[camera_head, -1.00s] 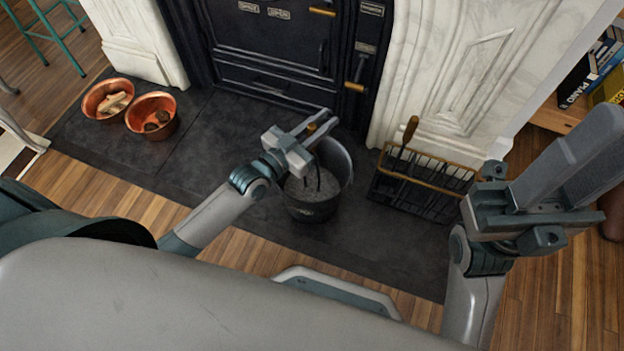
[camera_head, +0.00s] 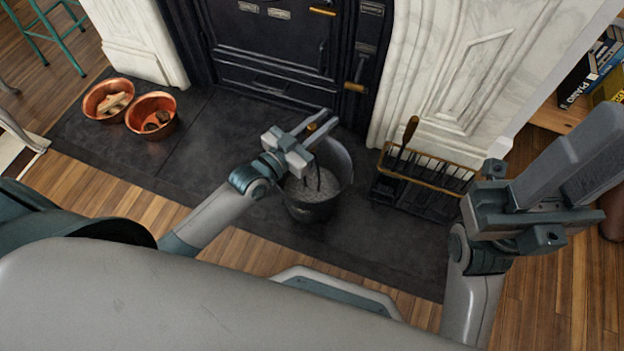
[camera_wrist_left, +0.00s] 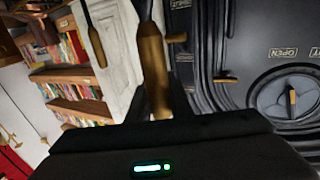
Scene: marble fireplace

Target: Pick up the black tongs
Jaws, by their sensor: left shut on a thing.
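The black tongs (camera_head: 319,178) hang down into a dark metal bucket (camera_head: 312,212) of grey ash on the hearth. My left gripper (camera_head: 313,129) is above the bucket and shut on the tongs near the top, with a brass-coloured end showing between its fingers. In the left wrist view a golden-brown handle (camera_wrist_left: 153,70) stands between the fingers. The lower ends of the tongs are inside the bucket, and I cannot tell whether they touch the ash. My right gripper (camera_head: 520,215) is at the right, away from the bucket, and its opening is not clear.
A black rack with a brass rail (camera_head: 430,172) and a wooden-handled tool (camera_head: 411,129) stand right of the bucket. Two copper bowls (camera_head: 152,115) sit at the left. The black stove (camera_head: 270,50) and marble surround (camera_head: 455,70) rise behind.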

